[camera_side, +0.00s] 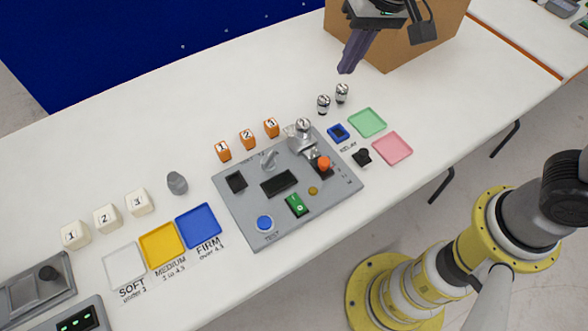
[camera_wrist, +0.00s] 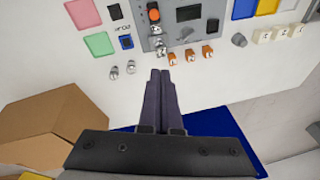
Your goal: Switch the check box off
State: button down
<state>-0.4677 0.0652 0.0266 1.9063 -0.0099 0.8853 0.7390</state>
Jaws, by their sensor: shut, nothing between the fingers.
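My gripper (camera_side: 346,68) is shut and empty, held over the back of the table in front of the cardboard box. Its dark fingers (camera_wrist: 160,74) lie together in the wrist view. No thing is plainly labelled as the check box. A grey panel (camera_side: 232,205) lies mid-table, carrying a green rocker switch (camera_side: 297,205), a blue button (camera_side: 265,223) by the word TEST, a red-orange knob (camera_side: 323,163) and a dark display (camera_side: 279,183). At the bottom left, a grey box (camera_side: 92,305) shows a green-lit display, partly cut off. My gripper is apart from all of these.
Orange numbered blocks (camera_side: 248,139), metal cylinders (camera_side: 341,93) and white numbered blocks (camera_side: 106,218) stand on the table (camera_side: 120,130). White, yellow and blue trays (camera_side: 198,226) lie left; green and pink trays (camera_side: 392,148) right. A cardboard box (camera_side: 425,45) stands behind my gripper.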

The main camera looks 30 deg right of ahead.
jog(key=a+f+n+g, duration=0.2)
jog(key=a+f, duration=0.5)
jog(key=a, duration=0.2)
jog(key=n+h, duration=0.1)
send_over(294, 198)
notch_tip(294, 198, down, 5)
jog(key=shift+s+g, duration=0.1)
jog(key=shift+g, duration=0.2)
notch_tip(294, 198, down, 14)
